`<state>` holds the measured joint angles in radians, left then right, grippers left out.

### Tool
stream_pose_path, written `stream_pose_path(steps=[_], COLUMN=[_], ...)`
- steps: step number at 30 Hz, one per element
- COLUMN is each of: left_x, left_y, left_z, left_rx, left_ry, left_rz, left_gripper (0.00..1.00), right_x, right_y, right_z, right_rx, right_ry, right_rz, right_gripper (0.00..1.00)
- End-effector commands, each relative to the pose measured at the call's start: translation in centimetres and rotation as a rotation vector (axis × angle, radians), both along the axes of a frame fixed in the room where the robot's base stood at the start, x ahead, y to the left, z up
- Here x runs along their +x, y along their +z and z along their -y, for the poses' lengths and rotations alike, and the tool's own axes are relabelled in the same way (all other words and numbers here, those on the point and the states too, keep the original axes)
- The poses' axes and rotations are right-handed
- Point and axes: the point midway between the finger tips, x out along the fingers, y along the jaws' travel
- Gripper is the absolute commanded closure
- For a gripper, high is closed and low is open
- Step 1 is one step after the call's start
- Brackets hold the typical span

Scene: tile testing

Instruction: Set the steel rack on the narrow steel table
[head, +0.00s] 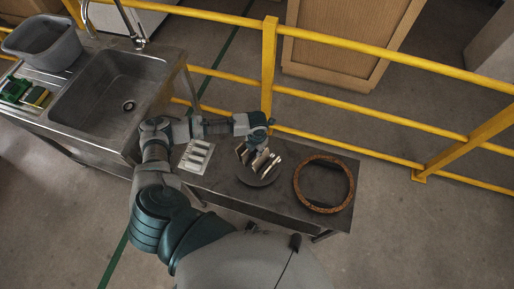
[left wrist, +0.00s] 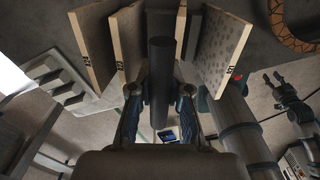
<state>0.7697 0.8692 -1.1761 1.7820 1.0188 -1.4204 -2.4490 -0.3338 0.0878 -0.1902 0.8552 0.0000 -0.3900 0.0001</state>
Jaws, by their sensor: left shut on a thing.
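In the left wrist view my left gripper (left wrist: 160,92) is shut on the post, between the tiles. The rack is over the right-middle part of the narrow steel table (head: 222,181). I cannot tell whether its base touches the top. My right gripper (left wrist: 273,80) shows small in the left wrist view, empty with its fingers apart.
A pale slotted holder (head: 196,155) lies left of the rack. A steel sink unit (head: 75,115) with a grey tub (head: 42,45) stands at the left. Yellow railing (head: 370,103) runs behind the table.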

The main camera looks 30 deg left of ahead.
Motion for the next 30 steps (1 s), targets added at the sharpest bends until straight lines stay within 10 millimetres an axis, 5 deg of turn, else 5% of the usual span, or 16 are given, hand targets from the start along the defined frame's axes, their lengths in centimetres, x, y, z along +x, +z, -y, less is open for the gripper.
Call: stream_pose_path(steps=[4,5,8,20,30], left_x=[0.1,0.0,0.0,0.1,0.1], left_y=[0.2,0.0,0.0,1.0,8.2], left_z=[0.0,0.0,0.0,-0.1,-0.1], left_rx=[0.0,0.001,0.001,-0.001,0.001], left_ry=[0.0,0.0,0.001,0.001,0.001], left_rz=[0.003,-0.001,-0.001,0.001,0.003], left_gripper=[1.0,0.8,0.58,0.58,0.58], right_x=[0.0,-0.1,-0.2,-0.3,-2.6], right_y=[0.0,0.0,0.0,0.1,-0.3], right_z=[-0.2,-0.2,-0.4,-0.6,0.6], right_rx=[0.002,0.003,0.005,0.007,-0.003], right_ry=[-0.001,-0.002,-0.003,-0.003,0.004], right_rz=[0.0,-0.001,-0.003,-0.002,-0.013], right_gripper=[0.6,0.6,0.6,0.6,0.6])
